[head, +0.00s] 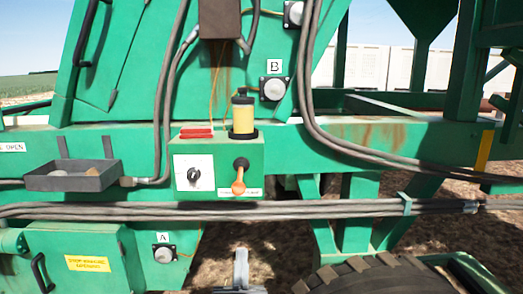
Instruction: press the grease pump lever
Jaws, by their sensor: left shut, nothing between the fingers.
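The grease pump shows as a yellow reservoir (243,115) with a black cap, standing on a green box on the machine's side. Below it, on the front of the box, is a lever with an orange handle (239,184) on a dark round pivot; the handle hangs down. My left gripper (241,256) is at the bottom middle, well below the lever and apart from it. It is grey, shut and empty. My right gripper is not in view.
A white panel with a round knob (194,176) sits left of the lever, under a red item (196,132). Hoses (310,208) run across just below the lever. A grey tray (72,177) juts out at left. A tyre (380,276) stands at lower right.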

